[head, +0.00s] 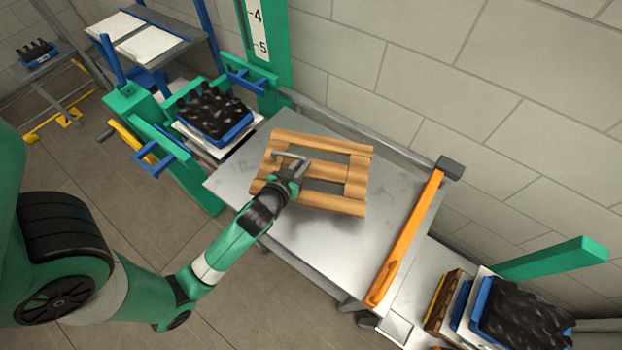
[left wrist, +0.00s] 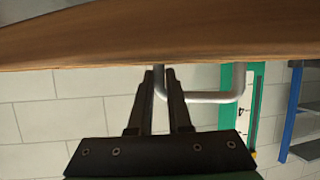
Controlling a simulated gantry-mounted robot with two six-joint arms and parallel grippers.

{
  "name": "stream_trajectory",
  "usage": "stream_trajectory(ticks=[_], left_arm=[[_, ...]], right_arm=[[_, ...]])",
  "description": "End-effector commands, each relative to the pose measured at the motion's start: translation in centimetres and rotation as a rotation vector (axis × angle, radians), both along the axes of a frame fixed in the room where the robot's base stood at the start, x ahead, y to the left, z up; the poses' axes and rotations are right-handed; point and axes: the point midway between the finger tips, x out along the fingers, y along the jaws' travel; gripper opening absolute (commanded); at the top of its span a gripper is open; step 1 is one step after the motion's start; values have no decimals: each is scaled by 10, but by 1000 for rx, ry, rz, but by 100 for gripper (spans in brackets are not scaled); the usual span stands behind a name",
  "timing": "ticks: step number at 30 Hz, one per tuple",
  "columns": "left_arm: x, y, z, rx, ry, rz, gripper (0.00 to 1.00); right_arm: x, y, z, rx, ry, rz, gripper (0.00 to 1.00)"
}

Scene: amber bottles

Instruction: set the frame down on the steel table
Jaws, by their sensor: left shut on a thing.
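The wooden frame (head: 325,202), built of light brown slats with open gaps, is over the middle of the steel table (head: 300,245) in the head view. My left gripper (head: 295,172) is shut on the frame's bent metal handle (head: 290,156). In the left wrist view the frame (left wrist: 160,35) crosses the top as a brown wooden band. There the two dark fingers (left wrist: 160,75) close at the grey handle (left wrist: 215,98). I cannot tell whether the frame's underside touches the table. My right gripper is not in view.
A blue crate of dark bottles (head: 212,112) stands on white trays left of the table. An orange bar (head: 405,240) crosses the table's right end. Another stack with dark bottles (head: 525,318) stands at lower right. The table's front part is clear.

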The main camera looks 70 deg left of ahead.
Motion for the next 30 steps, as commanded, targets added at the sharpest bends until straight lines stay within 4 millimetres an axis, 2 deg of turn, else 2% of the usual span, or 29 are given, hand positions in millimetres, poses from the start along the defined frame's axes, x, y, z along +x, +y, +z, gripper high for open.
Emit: stream_trajectory(ticks=[1,3,10,16,27,28,30], left_arm=[[0,0,-15,1,-1,0,0],[0,0,-26,1,-2,-1,0],[1,0,-35,1,-5,-1,0],[0,0,-67,2,-1,-1,0],[1,0,-72,1,-5,-2,0],[0,0,-72,0,-2,0,22],[0,0,-72,0,-2,0,35]], right_arm=[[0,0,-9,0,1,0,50],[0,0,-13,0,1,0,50],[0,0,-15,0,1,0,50],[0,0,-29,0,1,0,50],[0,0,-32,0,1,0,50],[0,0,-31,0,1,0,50],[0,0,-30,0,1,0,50]])
